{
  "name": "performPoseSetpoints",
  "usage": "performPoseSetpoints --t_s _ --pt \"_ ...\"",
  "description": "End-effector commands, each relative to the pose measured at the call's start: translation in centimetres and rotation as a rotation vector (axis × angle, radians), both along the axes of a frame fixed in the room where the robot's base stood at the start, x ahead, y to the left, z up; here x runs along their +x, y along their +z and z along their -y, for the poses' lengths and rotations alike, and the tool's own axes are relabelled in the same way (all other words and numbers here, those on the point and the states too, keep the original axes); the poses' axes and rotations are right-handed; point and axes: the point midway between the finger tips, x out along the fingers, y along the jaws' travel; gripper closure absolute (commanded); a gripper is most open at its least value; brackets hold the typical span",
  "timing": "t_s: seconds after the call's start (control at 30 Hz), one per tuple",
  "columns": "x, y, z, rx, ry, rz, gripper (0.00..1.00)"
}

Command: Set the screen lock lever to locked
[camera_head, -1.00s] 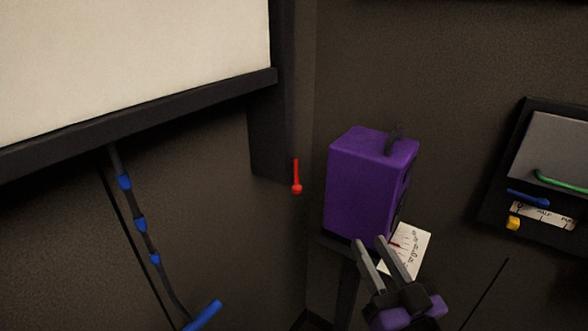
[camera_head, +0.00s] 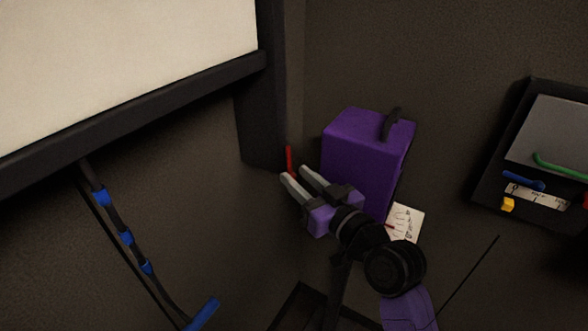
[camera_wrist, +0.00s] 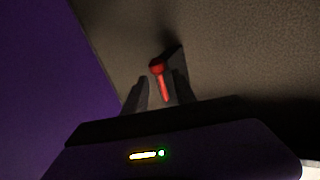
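The screen lock lever is a small red lever (camera_head: 289,160) at the lower end of the dark screen post, pointing up in the head view. Its lower end is hidden behind my gripper's fingers. My gripper (camera_head: 294,172) is open, with its fingertips close to the lever. In the wrist view the red lever (camera_wrist: 158,75) shows its round knob and its arm between the two fingers (camera_wrist: 158,90). I cannot tell whether a finger touches it.
A purple box (camera_head: 362,160) with a dark handle stands just right of my gripper. A white note (camera_head: 406,222) lies below it. A pale screen (camera_head: 120,60) with a dark frame is at upper left. A control panel (camera_head: 545,195) is at right.

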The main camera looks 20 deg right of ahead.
Motion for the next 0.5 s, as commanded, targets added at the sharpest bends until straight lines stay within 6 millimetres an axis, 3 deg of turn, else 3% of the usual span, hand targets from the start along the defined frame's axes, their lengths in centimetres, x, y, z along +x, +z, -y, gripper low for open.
performPoseSetpoints --t_s 0.2,0.5 --pt "1.8 0.0 -0.4 0.000 0.000 0.000 0.67" --pt "2.0 0.0 -0.4 0.000 -0.001 0.000 0.67"
